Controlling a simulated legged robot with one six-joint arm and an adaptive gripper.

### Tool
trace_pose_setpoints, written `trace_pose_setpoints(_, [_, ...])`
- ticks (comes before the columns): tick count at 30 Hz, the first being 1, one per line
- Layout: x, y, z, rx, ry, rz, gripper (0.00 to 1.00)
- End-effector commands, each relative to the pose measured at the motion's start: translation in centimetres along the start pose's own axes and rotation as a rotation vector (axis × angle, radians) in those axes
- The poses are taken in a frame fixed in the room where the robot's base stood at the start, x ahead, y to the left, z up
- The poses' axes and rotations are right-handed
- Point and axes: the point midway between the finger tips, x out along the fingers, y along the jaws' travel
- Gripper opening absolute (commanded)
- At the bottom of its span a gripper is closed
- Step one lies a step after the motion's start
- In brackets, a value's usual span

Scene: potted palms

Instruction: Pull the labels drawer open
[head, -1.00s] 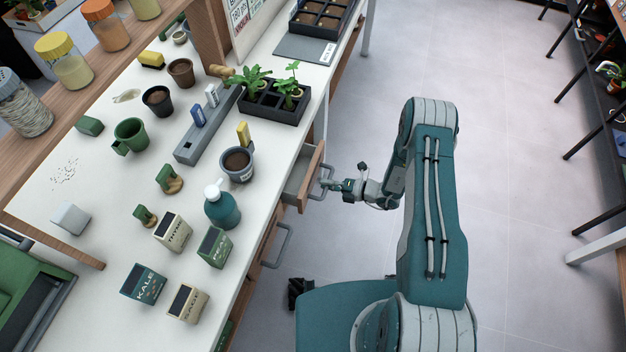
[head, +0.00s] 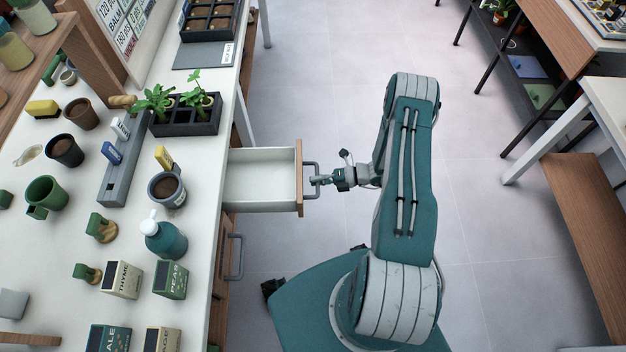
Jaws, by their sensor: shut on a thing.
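The labels drawer (head: 262,180) sticks out to the right from under the white bench top. Its pale grey interior shows and looks empty. Its wooden front (head: 299,178) carries a grey bar handle (head: 312,180). My gripper (head: 322,180) is shut on this handle, with my arm reaching in from the right. The fingertips are small here and the grip is partly hidden by the handle.
A second, closed drawer handle (head: 236,257) sits below along the bench front. On the bench (head: 199,240) stand a teal bottle (head: 165,240), seed boxes, pots and a black seedling tray (head: 186,122).

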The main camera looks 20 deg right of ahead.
Motion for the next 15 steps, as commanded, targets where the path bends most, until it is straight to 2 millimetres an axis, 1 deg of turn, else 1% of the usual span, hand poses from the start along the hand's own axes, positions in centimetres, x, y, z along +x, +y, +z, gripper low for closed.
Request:
trace_pose_setpoints(1, [0.09,-0.34,-0.17,0.004,0.001,-0.009,0.0])
trace_pose_setpoints(4, [0.11,-0.34,-0.17,0.004,0.001,-0.009,0.0])
trace_pose_setpoints(5, [0.11,-0.33,-0.17,0.004,0.001,-0.008,0.32])
trace_pose_setpoints(6, [0.11,-0.32,-0.17,0.004,0.001,-0.008,0.49])
trace_pose_setpoints(7, [0.11,-0.29,-0.16,0.004,0.001,-0.007,0.54])
trace_pose_setpoints(15, [0.07,-0.14,-0.07,0.002,0.001,-0.005,0.54])
